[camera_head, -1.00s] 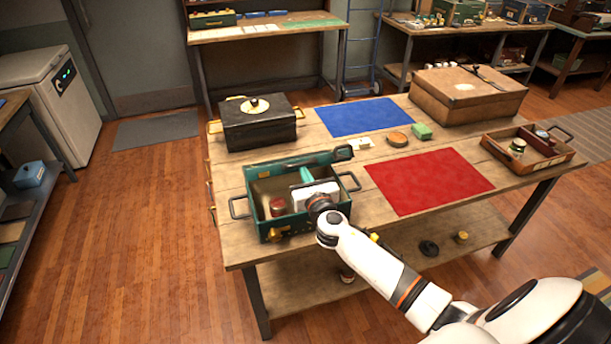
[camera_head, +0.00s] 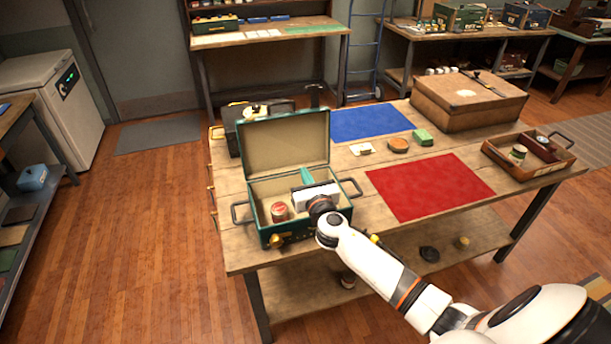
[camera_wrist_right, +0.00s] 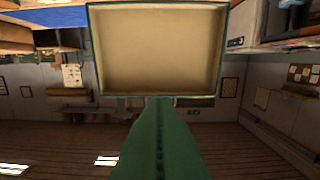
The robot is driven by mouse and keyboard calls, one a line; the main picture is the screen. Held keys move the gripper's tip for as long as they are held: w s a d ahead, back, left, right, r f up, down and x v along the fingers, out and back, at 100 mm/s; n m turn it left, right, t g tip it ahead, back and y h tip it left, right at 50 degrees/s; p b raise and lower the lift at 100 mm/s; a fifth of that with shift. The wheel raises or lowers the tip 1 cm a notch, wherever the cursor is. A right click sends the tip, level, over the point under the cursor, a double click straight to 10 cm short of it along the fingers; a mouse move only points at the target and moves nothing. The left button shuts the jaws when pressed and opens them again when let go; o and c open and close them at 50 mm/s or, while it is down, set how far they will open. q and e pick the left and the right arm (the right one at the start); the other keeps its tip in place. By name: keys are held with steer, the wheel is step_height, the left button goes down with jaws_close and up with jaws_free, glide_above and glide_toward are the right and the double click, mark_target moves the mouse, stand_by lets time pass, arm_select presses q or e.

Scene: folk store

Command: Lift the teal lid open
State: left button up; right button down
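The teal lid (camera_head: 284,143) stands raised at the back of the teal box (camera_head: 325,223), its beige inside facing me. In the right wrist view the lid's beige inside (camera_wrist_right: 158,50) fills the top middle. My right gripper (camera_head: 306,175) is over the box's right part, in front of the lid. Its green fingers (camera_wrist_right: 158,100) look pressed together with only a thin seam between them. Their tips overlap the lid's edge in the wrist view; I cannot tell whether they touch. A red tin (camera_head: 279,211) lies in the box. My left gripper is not in view.
A black box (camera_head: 230,137) stands behind the lid, partly hidden. The table's front left corner is bare.

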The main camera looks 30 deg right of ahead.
steer(key=p+v, duration=0.1)
steer(key=v, duration=1)
steer(key=shift+p, duration=0.4)
steer(key=s+f+m+g+y+b, duration=0.15)
steer(key=s+f+m+g, duration=0.4)
steer(key=f, duration=1.15)
steer(key=s+f+m+g+b, duration=0.3)
steer(key=s+f+m, duration=0.4)
steer(key=f, duration=1)
steer(key=s+a+f+m+g+b, duration=0.1)
steer(key=s+a+f+m+g, duration=0.1)
steer(key=s+f+m, duration=0.4)
steer(key=s+a+f+m+g+y+b, duration=0.1)
steer(key=s+a+f+m+g, duration=0.2)
steer(key=s, duration=1.2)
steer(key=s+a+f+m+g+y+b, duration=0.1)
steer(key=s+a+f+m+g, duration=0.2)
steer(key=s+f+m, duration=0.6)
step_height(320, 180, down, 5)
steer(key=shift+s+a+f+b, duration=0.25)
steer(key=shift+s+a, duration=0.2)
steer(key=shift+s, duration=0.3)
